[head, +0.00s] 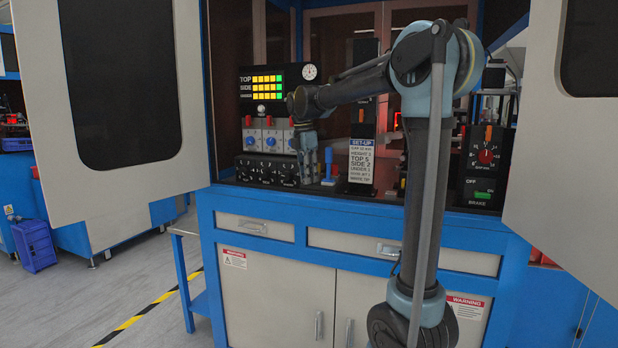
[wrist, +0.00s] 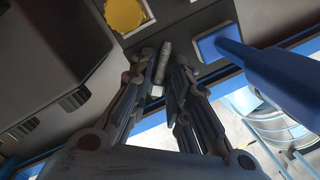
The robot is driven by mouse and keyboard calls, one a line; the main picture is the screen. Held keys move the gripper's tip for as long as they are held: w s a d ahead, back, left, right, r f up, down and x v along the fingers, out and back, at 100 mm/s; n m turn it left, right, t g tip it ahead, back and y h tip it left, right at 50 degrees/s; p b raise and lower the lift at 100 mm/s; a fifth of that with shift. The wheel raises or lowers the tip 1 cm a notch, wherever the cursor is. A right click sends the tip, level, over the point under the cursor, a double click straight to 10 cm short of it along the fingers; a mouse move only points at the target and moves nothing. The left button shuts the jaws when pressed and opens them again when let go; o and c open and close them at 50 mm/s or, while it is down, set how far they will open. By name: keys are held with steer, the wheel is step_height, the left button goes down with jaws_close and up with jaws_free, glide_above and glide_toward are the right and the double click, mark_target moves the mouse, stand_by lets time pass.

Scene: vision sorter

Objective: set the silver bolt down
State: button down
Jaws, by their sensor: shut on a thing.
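My gripper (head: 308,158) hangs fingers down over the machine's bench in the head view, in front of the row of boxes with blue knobs. In the wrist view my gripper (wrist: 163,66) is shut on the silver bolt (wrist: 164,58), a small light-grey rod between the two fingertips. Its tip points toward a dark panel, and I cannot tell whether it touches the panel. The bolt is too small to make out in the head view.
A blue handle (wrist: 275,72) stands close to the right of the fingers and also shows in the head view (head: 328,162). A yellow round part (wrist: 124,14) is at the upper left. A set-up sign (head: 361,160) stands right of my gripper.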

steer(key=c, duration=1.5)
jaws_free()
steer(key=shift+f, duration=0.2)
steer(key=shift+r, duration=0.15)
steer(key=shift+a+r, duration=0.25)
steer(key=shift+r, duration=1.7)
steer(key=shift+a+r, duration=0.2)
steer(key=shift+r, duration=1.75)
steer(key=shift+s, duration=0.1)
